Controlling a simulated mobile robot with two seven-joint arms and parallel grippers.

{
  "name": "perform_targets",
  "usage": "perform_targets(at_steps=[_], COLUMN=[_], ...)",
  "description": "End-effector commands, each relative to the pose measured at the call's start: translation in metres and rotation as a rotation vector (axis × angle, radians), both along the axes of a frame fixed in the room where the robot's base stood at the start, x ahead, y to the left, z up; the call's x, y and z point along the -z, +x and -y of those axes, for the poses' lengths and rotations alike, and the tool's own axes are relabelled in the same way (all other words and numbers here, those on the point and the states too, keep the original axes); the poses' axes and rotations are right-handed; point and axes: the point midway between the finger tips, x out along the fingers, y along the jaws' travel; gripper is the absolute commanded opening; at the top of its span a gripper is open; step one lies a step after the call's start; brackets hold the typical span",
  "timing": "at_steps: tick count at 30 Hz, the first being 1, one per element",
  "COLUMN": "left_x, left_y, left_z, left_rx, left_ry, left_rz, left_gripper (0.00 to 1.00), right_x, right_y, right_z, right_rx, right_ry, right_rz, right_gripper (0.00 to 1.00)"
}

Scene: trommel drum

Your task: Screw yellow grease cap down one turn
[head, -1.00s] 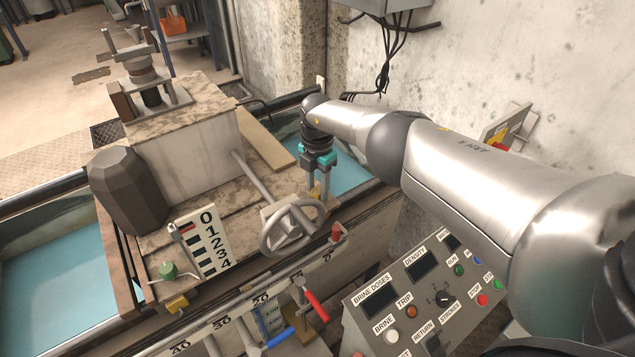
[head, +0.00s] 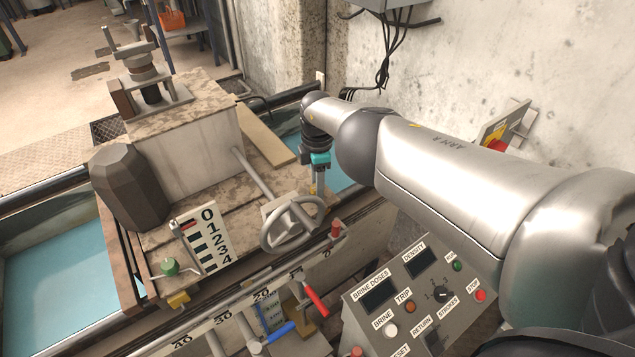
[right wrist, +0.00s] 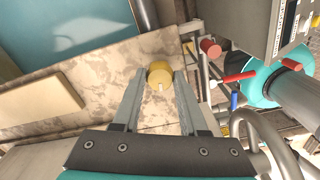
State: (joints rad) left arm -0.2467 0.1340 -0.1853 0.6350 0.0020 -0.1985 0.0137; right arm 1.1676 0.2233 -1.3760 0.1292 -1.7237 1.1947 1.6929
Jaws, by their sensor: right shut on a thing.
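The yellow grease cap (right wrist: 159,74) is a small round knob with a pale nub, on the stained deck near its edge. My right gripper (right wrist: 159,73) points down at it, with one finger on each side, shut on the cap. In the head view the fingertips (head: 318,192) are just behind the handwheel, and only a sliver of yellow shows there. Whether the cap's underside touches its seat is hidden. My left gripper is out of view.
A grey handwheel (head: 290,224) stands close in front of the gripper. A red knob (head: 336,228) and a red-handled lever (head: 316,302) are nearby. The control panel (head: 400,310) is at the lower right, below my right arm. A concrete wall (head: 480,60) rises behind.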

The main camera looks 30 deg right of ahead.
Motion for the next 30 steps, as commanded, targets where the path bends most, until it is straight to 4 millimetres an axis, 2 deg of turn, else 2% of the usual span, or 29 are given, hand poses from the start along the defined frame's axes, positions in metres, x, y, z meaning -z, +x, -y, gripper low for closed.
perform_targets(at_steps=[21, 30], left_x=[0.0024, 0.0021], left_y=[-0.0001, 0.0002], left_z=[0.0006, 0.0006], left_rx=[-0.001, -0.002], left_ry=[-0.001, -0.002], left_rz=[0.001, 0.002], left_gripper=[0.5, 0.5], right_x=[-0.0003, -0.0003], right_y=[-0.0001, -0.0003], right_z=[0.0005, 0.0002], right_rx=[0.58, 0.733], right_ry=[-0.001, -0.001], right_rz=[0.002, 0.002], right_gripper=[0.0, 0.0])
